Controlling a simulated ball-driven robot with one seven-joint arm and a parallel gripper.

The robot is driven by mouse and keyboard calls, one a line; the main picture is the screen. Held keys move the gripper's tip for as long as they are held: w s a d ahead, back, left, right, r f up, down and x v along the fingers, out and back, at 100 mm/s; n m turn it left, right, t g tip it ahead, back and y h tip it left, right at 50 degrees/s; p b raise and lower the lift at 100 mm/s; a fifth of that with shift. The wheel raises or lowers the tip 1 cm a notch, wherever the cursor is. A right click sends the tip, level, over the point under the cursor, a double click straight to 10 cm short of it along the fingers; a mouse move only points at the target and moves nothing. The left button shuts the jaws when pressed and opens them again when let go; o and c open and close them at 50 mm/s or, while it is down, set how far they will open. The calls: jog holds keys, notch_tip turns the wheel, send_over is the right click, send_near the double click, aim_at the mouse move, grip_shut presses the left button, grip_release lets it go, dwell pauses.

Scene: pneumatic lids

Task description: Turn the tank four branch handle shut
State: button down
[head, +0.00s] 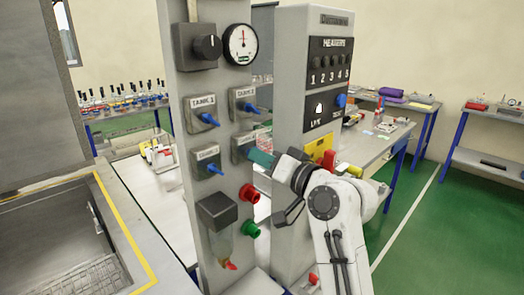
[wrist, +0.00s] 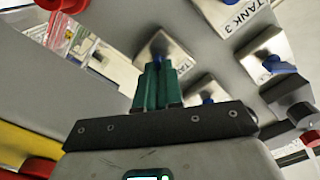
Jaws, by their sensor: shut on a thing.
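The tank four plate (head: 240,146) is the lower right of the grey panel's valve plates in the head view; its label is hidden. In the wrist view the plate (wrist: 181,54) is behind my fingers, with a bit of its blue handle (wrist: 158,42) showing past the tips. My gripper (head: 259,157) reaches it from the right, green fingers against the plate's front. In the wrist view my gripper (wrist: 158,68) has its fingers close together, shut on the blue handle. The fingers cover most of the handle, so I cannot tell its angle.
Blue handles for tank one (head: 208,119), tank two (head: 250,107) and tank three (head: 214,169) sit close by. Below are a red knob (head: 249,193), a green knob (head: 250,230) and a filter bowl (head: 217,215). The grey heater cabinet (head: 292,70) stands close on the right.

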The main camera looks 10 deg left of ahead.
jog(key=shift+m+p, duration=0.35)
jog(key=shift+m, duration=0.25)
jog(key=c, duration=1.3)
grip_release()
jog(key=shift+d, duration=0.1)
jog(key=b+v, duration=0.2)
jog(key=v, duration=0.8)
jog(key=shift+s+d+b, duration=0.25)
jog(key=shift+b, duration=0.05)
